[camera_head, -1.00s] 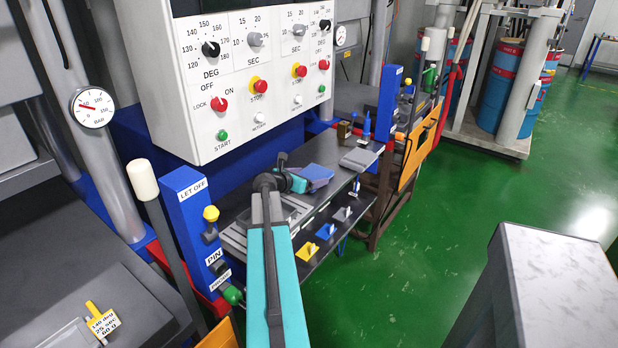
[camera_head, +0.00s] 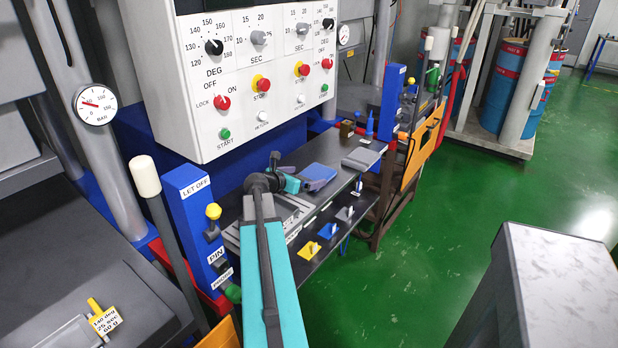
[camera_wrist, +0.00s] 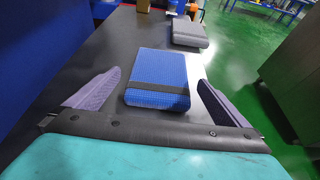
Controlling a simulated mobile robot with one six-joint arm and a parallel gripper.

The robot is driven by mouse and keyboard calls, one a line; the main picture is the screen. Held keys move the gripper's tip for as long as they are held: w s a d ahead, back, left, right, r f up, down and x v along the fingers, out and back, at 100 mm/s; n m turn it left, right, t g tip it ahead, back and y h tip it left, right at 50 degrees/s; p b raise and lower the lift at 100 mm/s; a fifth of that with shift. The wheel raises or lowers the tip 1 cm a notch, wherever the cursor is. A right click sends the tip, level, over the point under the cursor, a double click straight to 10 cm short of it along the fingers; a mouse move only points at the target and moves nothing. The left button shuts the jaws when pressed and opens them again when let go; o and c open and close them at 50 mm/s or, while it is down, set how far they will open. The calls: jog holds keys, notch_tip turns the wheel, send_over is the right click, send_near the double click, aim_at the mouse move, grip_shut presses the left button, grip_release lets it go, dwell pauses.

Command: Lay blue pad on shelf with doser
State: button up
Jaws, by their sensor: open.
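The blue pad (camera_head: 320,171) lies flat on the upper dark shelf (camera_wrist: 110,45). In the wrist view the blue pad (camera_wrist: 160,80) shows a dark band across it. My gripper (camera_wrist: 158,84) is open, with its purple fingers apart on the left and right of the pad's near part. Clear gaps show between the fingers and the pad. In the head view my gripper (camera_head: 300,180) is at the pad's near side, partly hidden by my own wrist. A blue bottle-like thing (camera_head: 369,126), perhaps the doser, stands at the far end of the shelf.
A grey pad (camera_head: 361,159) lies beyond the blue one, near a brown box (camera_head: 347,129). Yellow (camera_head: 308,250), blue (camera_head: 327,231) and grey (camera_head: 345,214) tagged pieces sit on a lower shelf. The control panel (camera_head: 260,75) overhangs behind.

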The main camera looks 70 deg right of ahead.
jog(key=v, duration=0.7)
jog(key=shift+a, duration=0.15)
dwell(0.5)
